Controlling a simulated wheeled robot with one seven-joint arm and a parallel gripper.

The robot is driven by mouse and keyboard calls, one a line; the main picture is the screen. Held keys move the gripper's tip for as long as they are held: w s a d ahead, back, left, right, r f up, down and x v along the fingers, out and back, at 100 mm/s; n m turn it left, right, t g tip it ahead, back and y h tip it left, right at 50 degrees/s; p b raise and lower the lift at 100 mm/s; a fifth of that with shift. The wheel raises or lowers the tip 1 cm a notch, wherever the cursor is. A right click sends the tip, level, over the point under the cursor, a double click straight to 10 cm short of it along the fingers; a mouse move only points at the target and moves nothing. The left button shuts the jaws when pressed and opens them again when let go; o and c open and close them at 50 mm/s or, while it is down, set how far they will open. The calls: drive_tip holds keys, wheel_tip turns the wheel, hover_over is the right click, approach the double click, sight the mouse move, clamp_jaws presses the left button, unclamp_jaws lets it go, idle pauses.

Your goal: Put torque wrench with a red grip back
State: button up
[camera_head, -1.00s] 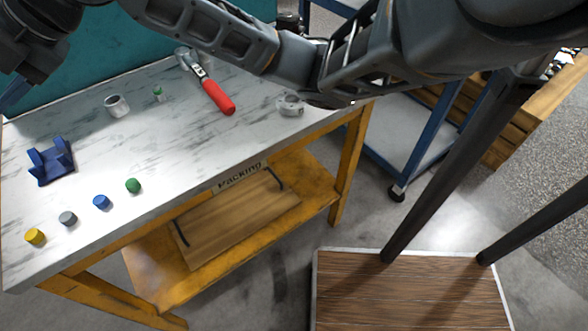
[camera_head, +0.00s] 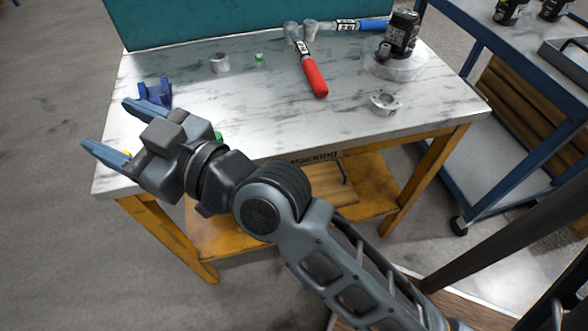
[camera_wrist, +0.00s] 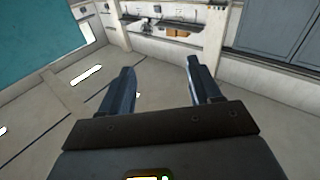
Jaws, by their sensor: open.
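The torque wrench with a red grip (camera_head: 315,78) lies on the marble-topped table, its head toward the back and its grip toward the front. A second wrench with a blue grip (camera_head: 372,25) lies behind it, pointing right, with its head close to the red one's head. My gripper (camera_head: 112,128) is open and empty. It is over the table's left front edge, well to the left of the red wrench. In the wrist view, the open fingers (camera_wrist: 160,85) have nothing between them, and neither wrench shows there.
A dark motor on a round base (camera_head: 396,66) and a metal ring (camera_head: 383,103) are right of the red wrench. A blue holder (camera_head: 155,93), a grey cup (camera_head: 219,64) and a small green part (camera_head: 259,59) are at left. A blue cart (camera_head: 475,125) stands right.

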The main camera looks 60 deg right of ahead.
drive_tip(key=s+f+m+g+h, duration=0.1)
drive_tip(key=s+f+m, duration=0.1)
drive_tip(key=s+f, duration=0.5)
drive_tip(key=s+f+m+g+h, duration=0.1)
drive_tip(key=s+f+g, duration=0.15)
drive_tip(key=s, duration=0.75)
drive_tip(key=s+d+n+y, duration=0.1)
drive_tip(key=s+d, duration=0.3)
drive_tip(key=s, duration=1)
drive_tip(key=shift+s+f+n+g, duration=0.2)
drive_tip(key=shift+f+n+g, duration=0.2)
drive_tip(key=shift+g, duration=0.05)
